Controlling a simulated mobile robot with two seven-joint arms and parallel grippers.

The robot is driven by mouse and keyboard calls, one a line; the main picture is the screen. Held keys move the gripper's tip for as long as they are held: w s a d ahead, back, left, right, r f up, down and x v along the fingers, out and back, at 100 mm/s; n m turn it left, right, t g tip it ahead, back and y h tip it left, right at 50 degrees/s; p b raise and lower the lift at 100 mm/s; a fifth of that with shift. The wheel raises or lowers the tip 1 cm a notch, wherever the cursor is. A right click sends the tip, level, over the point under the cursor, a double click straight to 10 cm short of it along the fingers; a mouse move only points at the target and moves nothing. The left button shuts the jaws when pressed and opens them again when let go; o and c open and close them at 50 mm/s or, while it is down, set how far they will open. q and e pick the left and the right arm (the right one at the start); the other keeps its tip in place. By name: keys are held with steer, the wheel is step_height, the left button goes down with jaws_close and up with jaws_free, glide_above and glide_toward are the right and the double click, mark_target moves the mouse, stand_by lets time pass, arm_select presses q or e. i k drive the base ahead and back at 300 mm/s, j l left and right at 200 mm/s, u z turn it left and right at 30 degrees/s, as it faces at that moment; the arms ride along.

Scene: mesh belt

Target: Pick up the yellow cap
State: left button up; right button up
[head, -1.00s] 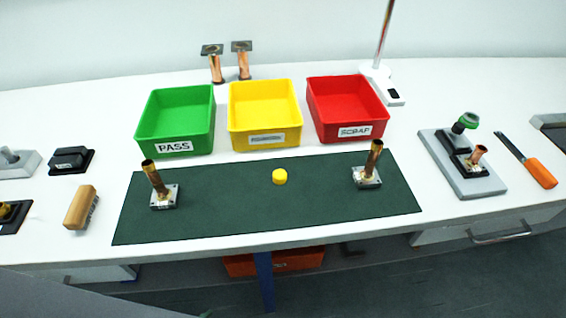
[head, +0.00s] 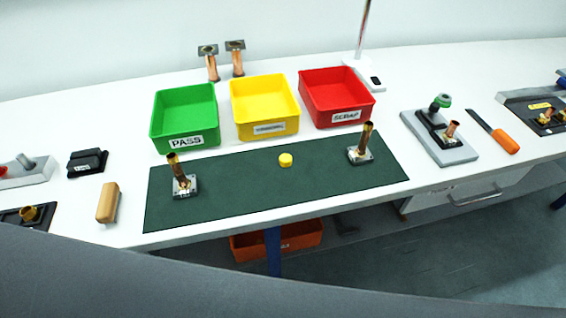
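The yellow cap (head: 286,160) is a small round piece lying on the dark green mat (head: 240,192), near the mat's back edge and between two copper pipe pieces on square plates. Nothing touches the cap, and it is in full view. Neither of my grippers shows in the head view.
A copper pipe piece (head: 182,182) stands left of the cap, another (head: 361,147) right. Behind the mat sit a green bin (head: 186,142), a yellow bin (head: 266,130) and a red bin (head: 338,115). A wooden-handled brush (head: 108,203) lies left, a clamp fixture (head: 452,152) right.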

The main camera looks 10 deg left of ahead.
mark_target(285, 160)
steer(key=k+j+z, duration=0.35)
steer(key=j, duration=0.2)
steer(key=k+j+z, duration=0.3)
steer(key=j, duration=0.15)
steer(key=k+j+z, duration=0.35)
steer(key=i+j, duration=0.05)
steer(key=j, duration=0.05)
